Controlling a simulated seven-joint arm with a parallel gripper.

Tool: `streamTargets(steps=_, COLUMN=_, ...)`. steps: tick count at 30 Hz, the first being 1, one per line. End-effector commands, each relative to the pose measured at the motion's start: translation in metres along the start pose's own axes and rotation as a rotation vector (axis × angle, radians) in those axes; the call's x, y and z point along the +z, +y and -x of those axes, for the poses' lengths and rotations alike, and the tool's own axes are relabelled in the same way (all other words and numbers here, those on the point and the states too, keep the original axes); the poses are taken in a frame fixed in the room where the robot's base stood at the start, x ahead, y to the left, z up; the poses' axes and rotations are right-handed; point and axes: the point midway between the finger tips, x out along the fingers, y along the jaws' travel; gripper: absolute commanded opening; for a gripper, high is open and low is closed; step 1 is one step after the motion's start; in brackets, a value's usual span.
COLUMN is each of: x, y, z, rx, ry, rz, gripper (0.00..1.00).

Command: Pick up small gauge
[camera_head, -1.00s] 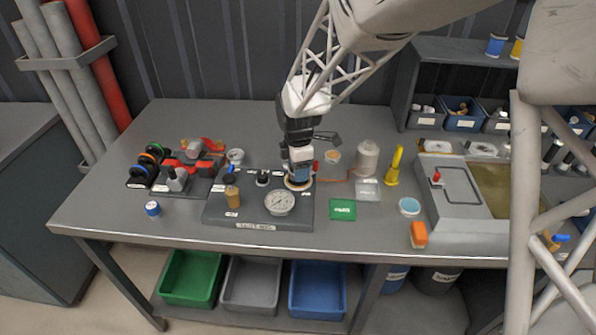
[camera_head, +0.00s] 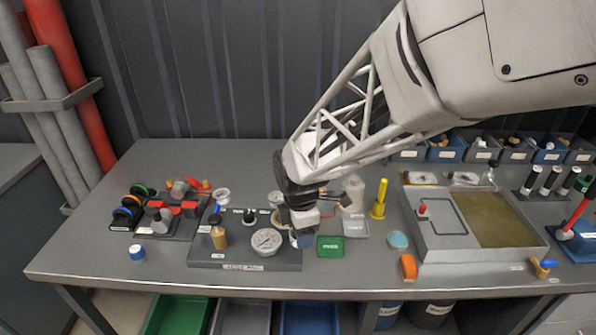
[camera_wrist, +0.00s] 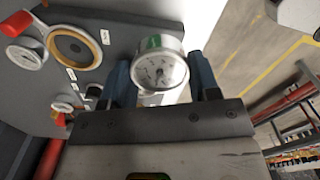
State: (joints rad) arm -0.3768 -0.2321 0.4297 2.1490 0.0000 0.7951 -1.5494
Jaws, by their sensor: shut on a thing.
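My gripper (camera_wrist: 162,75) is shut on the small gauge (camera_wrist: 158,70), which has a round white dial and a grey rim. In the wrist view the gauge sits between the two blue fingers, its dial facing the camera. In the head view my gripper (camera_head: 302,238) is low over the right front part of the dark board (camera_head: 225,262), just right of the large white gauge (camera_head: 267,241). My wrist hides most of the held gauge there. I cannot tell whether it is clear of the board.
A brass-rimmed ring (camera_wrist: 75,46) shows on the board in the wrist view. A wooden-topped piece (camera_head: 219,236) stands left on the board. The table's front left is mostly clear.

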Motion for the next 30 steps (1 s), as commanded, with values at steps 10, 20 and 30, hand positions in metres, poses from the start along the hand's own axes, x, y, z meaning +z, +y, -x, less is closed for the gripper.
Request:
streamTargets(steps=10, x=0.0, y=-0.028, z=0.003, rx=0.0, ry=0.0, rz=0.0, gripper=0.25)
streamTargets(steps=20, x=0.0, y=-0.032, z=0.003, rx=0.0, ry=0.0, rz=0.0, gripper=0.25)
streamTargets(steps=30, x=0.0, y=-0.032, z=0.003, rx=0.0, ry=0.0, rz=0.0, gripper=0.25)
